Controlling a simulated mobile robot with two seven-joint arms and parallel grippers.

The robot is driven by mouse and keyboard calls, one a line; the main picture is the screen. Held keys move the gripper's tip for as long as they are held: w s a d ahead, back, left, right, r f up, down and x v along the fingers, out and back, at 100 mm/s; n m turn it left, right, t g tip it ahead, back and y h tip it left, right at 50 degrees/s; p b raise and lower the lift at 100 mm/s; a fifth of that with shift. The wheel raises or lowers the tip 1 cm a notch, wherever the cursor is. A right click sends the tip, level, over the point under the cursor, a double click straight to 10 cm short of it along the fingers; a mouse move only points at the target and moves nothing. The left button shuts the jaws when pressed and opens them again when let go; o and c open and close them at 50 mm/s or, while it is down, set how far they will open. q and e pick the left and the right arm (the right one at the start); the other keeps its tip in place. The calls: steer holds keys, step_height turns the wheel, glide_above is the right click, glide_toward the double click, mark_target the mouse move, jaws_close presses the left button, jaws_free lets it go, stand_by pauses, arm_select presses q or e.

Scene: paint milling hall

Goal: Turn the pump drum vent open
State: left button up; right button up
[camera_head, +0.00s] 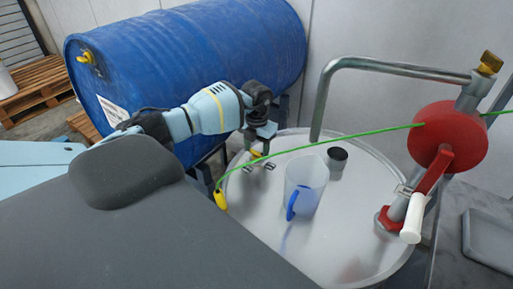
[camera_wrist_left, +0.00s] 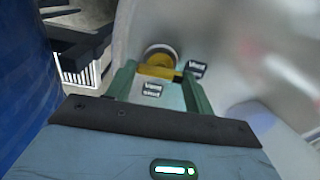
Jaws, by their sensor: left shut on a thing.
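The pump drum (camera_head: 330,245) is a round steel drum with a pale lid, at the centre right of the head view. Its vent (camera_head: 256,154) is a small yellow fitting near the lid's far left edge, partly hidden by my gripper. My left gripper (camera_head: 262,135) reaches down over it. In the left wrist view my left gripper (camera_wrist_left: 160,73) has the yellow vent handle (camera_wrist_left: 158,72) between its fingers, in front of a round brass base. A "vent open" label (camera_wrist_left: 196,69) is at the handle's right end. A "vent shut" label (camera_wrist_left: 152,89) is between the fingers.
A clear jug (camera_head: 304,185) with a blue handle and a dark cup (camera_head: 337,157) stand on the lid. A red hand pump (camera_head: 447,137) rises at right. A green cord (camera_head: 340,143) crosses above the lid. A blue drum (camera_head: 190,65) lies behind my arm.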

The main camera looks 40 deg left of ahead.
mark_target(256, 151)
arm_select(q)
steer(key=o, duration=1)
steer(key=shift+r, duration=0.15)
step_height(256, 151, up, 8)
steer(key=shift+f, duration=0.2)
